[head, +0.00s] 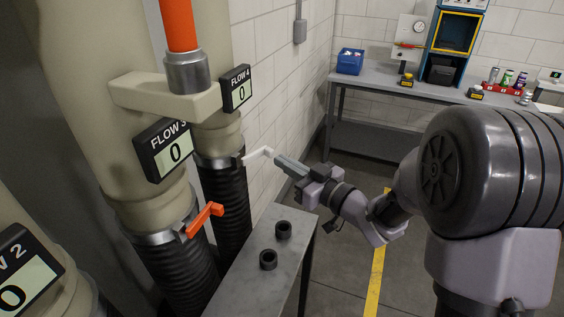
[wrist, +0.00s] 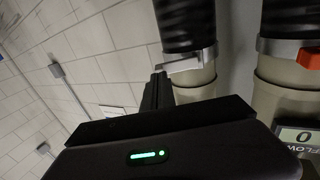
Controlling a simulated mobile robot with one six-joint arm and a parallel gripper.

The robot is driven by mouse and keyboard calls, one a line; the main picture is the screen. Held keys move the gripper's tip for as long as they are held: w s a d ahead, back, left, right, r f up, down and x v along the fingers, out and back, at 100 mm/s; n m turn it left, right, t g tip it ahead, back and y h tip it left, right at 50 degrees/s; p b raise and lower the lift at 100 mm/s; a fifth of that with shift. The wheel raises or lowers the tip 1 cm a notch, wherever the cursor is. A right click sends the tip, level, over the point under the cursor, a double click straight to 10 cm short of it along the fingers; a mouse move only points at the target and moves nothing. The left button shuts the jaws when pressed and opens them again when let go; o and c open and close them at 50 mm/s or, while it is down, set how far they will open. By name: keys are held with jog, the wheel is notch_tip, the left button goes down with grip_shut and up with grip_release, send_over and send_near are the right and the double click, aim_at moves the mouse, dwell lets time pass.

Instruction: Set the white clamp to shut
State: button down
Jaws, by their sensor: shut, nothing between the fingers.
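The white clamp (head: 256,153) is a small lever on the metal band of the back pipe, under the FLOW 4 display (head: 236,90), which reads 0. Its handle sticks out to the right from the band. My gripper (head: 278,158) is shut and empty, with its tip close to the handle's end. In the wrist view the white clamp (wrist: 180,65) lies just past my gripper's fingertips (wrist: 158,78). I cannot tell whether they touch.
An orange clamp (head: 205,218) sits on the nearer pipe, under the FLOW 3 display (head: 163,149). A small grey table (head: 250,290) with two dark rings (head: 283,230) stands below my gripper. A brick wall (head: 275,90) is behind. A workbench (head: 390,83) stands at the back right.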

aim_at(258, 158)
jog(key=shift+w+a, duration=0.5)
jog(key=shift+w+r+n, duration=0.1)
jog(key=shift+w+n, duration=0.15)
jog(key=shift+n, duration=0.05)
jog(key=w+n+g+y, duration=0.1)
jog(key=w+a+g+y+p, duration=0.1)
jog(key=w+g, duration=0.1)
jog(key=shift+w+a+n, duration=0.1)
jog(key=shift+w+n, duration=0.1)
jog(key=shift+n, duration=0.2)
